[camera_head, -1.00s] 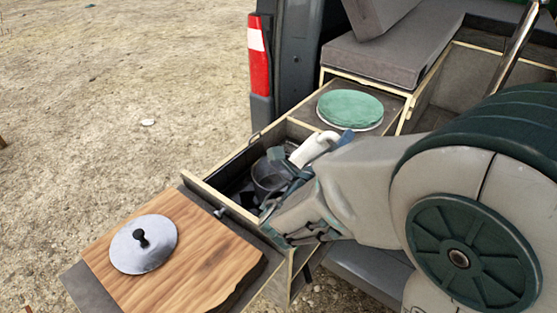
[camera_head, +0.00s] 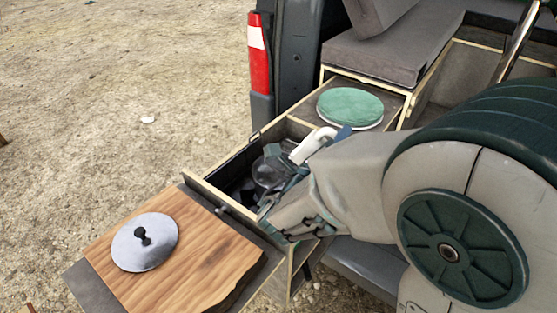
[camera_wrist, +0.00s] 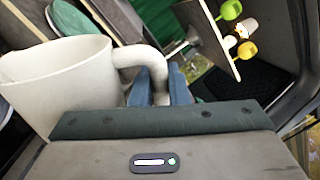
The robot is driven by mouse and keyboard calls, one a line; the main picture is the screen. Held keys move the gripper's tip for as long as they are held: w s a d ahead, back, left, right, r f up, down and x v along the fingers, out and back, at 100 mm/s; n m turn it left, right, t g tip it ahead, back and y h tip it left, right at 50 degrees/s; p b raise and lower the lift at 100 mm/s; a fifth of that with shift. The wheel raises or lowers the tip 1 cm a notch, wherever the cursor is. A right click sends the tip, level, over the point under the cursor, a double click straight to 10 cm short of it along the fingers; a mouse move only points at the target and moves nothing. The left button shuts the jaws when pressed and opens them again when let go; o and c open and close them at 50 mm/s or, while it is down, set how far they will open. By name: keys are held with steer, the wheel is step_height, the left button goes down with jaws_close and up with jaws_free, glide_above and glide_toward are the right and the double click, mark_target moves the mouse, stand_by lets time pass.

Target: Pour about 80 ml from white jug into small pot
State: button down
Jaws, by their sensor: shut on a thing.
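The white jug (camera_wrist: 55,85) fills the left of the wrist view. My gripper (camera_wrist: 155,88) is shut on its handle (camera_wrist: 133,55). In the head view, only a white part of the jug (camera_head: 313,145) shows above my gripper (camera_head: 298,174), over the open drawer. The small pot (camera_head: 267,173) appears as a dark round vessel in the drawer, just left of my gripper and partly hidden by it. The jug's mouth and contents are hidden, so I cannot tell whether liquid is flowing.
A wooden board (camera_head: 190,262) with a round metal lid (camera_head: 144,243) lies in front of the drawer. A green round cushion-like top (camera_head: 350,107) sits behind it. The drawer's wooden walls (camera_head: 228,196) surround the pot closely. The van's rear pillar (camera_head: 297,60) stands behind.

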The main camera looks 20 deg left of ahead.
steer(key=shift+w+a+r+n+p, duration=0.1)
steer(key=shift+a+r+n+p, duration=0.2)
steer(key=shift+r+n, duration=0.1)
stand_by(1.1)
steer(key=d+f+m+b, duration=0.1)
steer(key=f+m+b, duration=0.1)
steer(key=d+f+m+b, duration=0.2)
steer(key=s+d+f+m+g+h+b, duration=0.1)
steer(key=f+m+b, duration=0.1)
steer(key=shift+s+d+m+b, duration=0.1)
steer(key=shift+d+m+b, duration=0.2)
steer(key=shift+d+m, duration=0.1)
steer(key=s+d+f+m+g+b, duration=0.1)
steer(key=d+f+m+b, duration=0.3)
steer(key=d+m+b, duration=0.1)
steer(key=shift+d+m+b, duration=0.2)
steer(key=shift+m+b, duration=0.55)
steer(key=shift+m, duration=0.25)
